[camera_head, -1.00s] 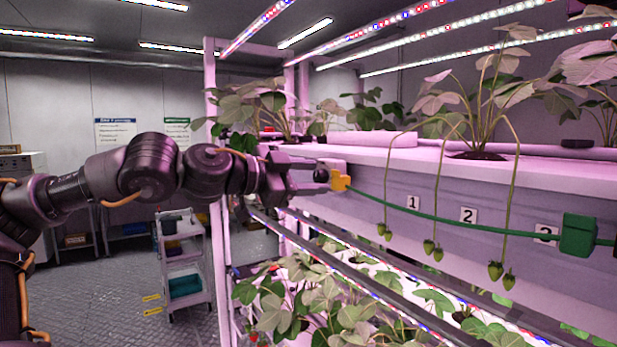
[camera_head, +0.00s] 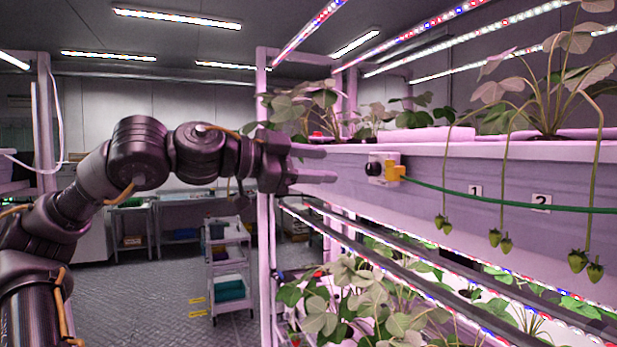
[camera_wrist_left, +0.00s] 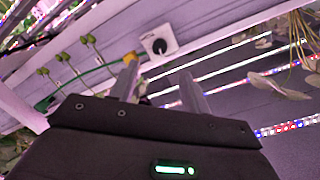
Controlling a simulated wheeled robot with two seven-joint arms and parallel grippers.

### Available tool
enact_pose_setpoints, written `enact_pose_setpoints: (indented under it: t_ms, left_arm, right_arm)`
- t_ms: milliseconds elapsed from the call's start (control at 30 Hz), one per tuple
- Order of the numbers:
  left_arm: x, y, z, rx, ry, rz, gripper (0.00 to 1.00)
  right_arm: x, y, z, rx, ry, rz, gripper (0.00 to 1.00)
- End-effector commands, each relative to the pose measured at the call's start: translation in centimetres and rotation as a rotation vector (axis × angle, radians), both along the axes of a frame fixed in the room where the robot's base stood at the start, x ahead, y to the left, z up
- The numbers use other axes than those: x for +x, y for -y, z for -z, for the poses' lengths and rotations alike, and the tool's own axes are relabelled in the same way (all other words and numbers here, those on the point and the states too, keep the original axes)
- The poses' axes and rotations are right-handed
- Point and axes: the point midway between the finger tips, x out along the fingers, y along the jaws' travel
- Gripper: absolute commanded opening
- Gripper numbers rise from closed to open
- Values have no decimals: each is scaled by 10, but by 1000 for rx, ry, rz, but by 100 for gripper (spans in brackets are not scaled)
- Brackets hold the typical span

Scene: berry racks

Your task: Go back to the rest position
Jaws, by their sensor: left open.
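My left gripper (camera_head: 318,166) is open and empty in the head view, its two fingers pointing right along the front of the rack. A white socket box with a black round port (camera_head: 374,168) sits on the rack's front panel, right of the fingertips and apart from them. My right gripper is not in view.
A lower tier of plants (camera_head: 350,300) lies below. A trolley (camera_head: 230,265) stands behind on the floor. Floor left of it is free.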

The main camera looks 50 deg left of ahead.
Motion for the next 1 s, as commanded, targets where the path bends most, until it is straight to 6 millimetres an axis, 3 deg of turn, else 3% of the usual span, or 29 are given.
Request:
enact_pose_setpoints:
  t_ms: [200,800,1000]
  left_arm:
    - [-13,-4,-1,0,0,0,47]
    - [-14,-4,-1,2,0,0,47]
    - [-13,-5,-8,156,77,9,47]
  right_arm:
    - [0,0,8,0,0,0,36]
    - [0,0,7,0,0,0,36]
    - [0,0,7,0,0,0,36]
